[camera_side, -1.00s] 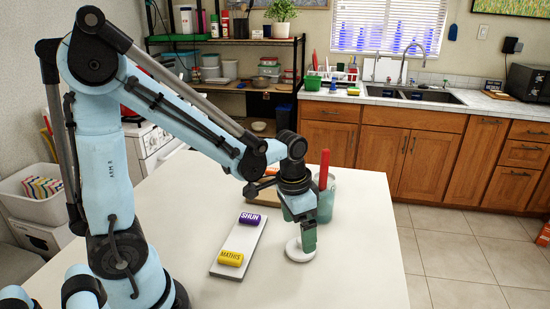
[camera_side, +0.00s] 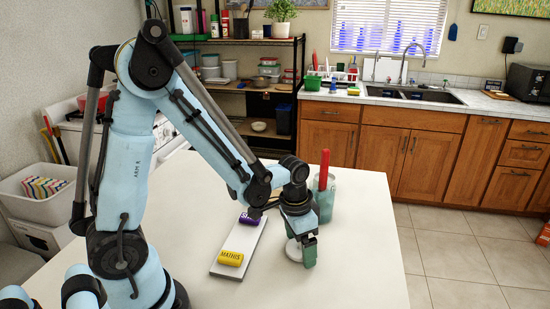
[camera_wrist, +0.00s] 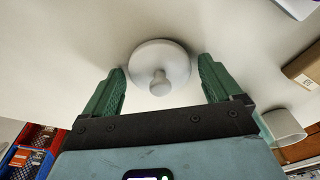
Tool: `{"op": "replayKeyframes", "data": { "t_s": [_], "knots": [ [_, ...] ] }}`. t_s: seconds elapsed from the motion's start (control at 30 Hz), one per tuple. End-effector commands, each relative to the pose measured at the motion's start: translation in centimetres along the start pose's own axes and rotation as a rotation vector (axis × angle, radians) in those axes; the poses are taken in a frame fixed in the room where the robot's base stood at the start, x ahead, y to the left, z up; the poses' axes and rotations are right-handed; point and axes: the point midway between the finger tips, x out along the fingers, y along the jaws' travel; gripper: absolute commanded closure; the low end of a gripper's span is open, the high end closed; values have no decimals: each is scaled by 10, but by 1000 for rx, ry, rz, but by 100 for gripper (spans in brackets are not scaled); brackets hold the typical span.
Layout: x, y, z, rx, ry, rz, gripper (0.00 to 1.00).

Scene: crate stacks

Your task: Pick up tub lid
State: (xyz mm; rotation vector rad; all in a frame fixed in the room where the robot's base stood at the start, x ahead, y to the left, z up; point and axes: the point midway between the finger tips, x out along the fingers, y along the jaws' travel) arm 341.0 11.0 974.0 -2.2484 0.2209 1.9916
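The tub lid (camera_side: 291,252) is a white disc with a knob, lying flat on the white table; the gripper hides its right part in the side view. In the wrist view the whole lid (camera_wrist: 172,52) shows, its knob toward me. My gripper (camera_wrist: 161,66) is open and empty, with one green finger on each side of the lid. In the side view my gripper (camera_side: 309,252) points down at the lid. I cannot tell whether a finger touches it.
A white board (camera_side: 243,250) with a yellow "MATHIS" block (camera_side: 231,259) and a purple block (camera_side: 246,220) lies to the left. A teal cup (camera_side: 325,203) holding a red-handled item stands behind my gripper. The table's front right is clear.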

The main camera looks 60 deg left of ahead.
Motion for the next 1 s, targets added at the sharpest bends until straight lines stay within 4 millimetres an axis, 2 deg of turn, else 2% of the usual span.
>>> {"op": "replayKeyframes", "data": {
  "t_s": [0.03,0.3,0.73,0.87,1.0],
  "knots": [
    [0,0,0,0,0,0,17],
    [0,0,0,0,0,0,56],
    [-7,0,-1,0,0,0,56],
    [-18,0,-2,0,0,0,56],
    [-39,0,-4,0,0,0,56]
  ]
}}
